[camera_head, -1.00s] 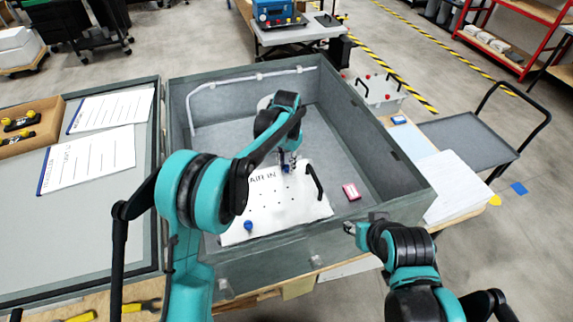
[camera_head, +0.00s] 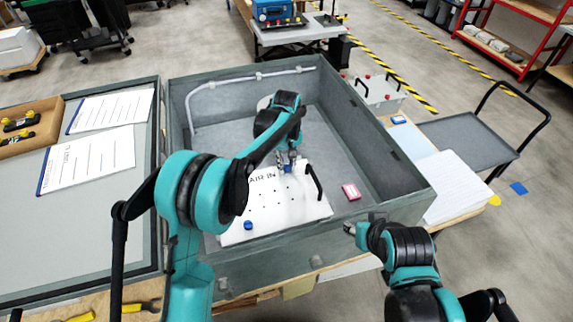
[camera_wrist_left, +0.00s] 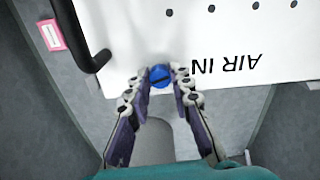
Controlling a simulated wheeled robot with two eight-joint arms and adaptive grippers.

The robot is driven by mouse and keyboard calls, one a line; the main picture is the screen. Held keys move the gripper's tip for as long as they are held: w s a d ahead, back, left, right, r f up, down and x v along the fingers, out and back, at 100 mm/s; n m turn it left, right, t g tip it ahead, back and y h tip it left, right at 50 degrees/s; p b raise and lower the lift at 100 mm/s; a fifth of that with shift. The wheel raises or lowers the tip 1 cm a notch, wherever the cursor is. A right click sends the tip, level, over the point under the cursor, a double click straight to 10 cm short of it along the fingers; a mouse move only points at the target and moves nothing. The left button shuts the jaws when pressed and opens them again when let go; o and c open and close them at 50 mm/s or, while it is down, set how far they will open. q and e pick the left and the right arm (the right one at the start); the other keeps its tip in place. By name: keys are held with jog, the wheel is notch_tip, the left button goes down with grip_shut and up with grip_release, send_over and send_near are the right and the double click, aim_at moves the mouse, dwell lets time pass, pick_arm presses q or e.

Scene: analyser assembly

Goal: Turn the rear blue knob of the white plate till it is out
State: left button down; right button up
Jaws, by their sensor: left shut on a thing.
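The white plate (camera_head: 265,207) lies in the grey box and bears the lettering "AIR IN" and a black handle. Its rear blue knob (camera_head: 288,168) is between the fingers of my left gripper (camera_head: 287,160). In the left wrist view the slotted blue knob (camera_wrist_left: 160,76) sits at the plate's edge, with the fingertips of my left gripper (camera_wrist_left: 161,80) closed on its two sides. A front blue knob (camera_head: 248,226) stands near the plate's front left corner, apart from the gripper. My right gripper (camera_head: 352,229) is outside the box's front wall; its jaw opening is too small to tell.
The grey box (camera_head: 395,160) has raised walls around the plate. A pink-red block (camera_head: 351,191) lies on its floor right of the plate. White papers (camera_head: 448,184) lie on the right ledge. The box floor behind the plate is mostly clear.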

pick_arm(q)
jog(key=n, duration=0.6)
jog(key=shift+f, duration=0.1)
jog(key=n, duration=0.6)
jog(key=shift+n, duration=0.4)
jog(key=n, duration=1.2)
jog(key=shift+n, duration=0.4)
jog(key=c, duration=1.3)
grip_release()
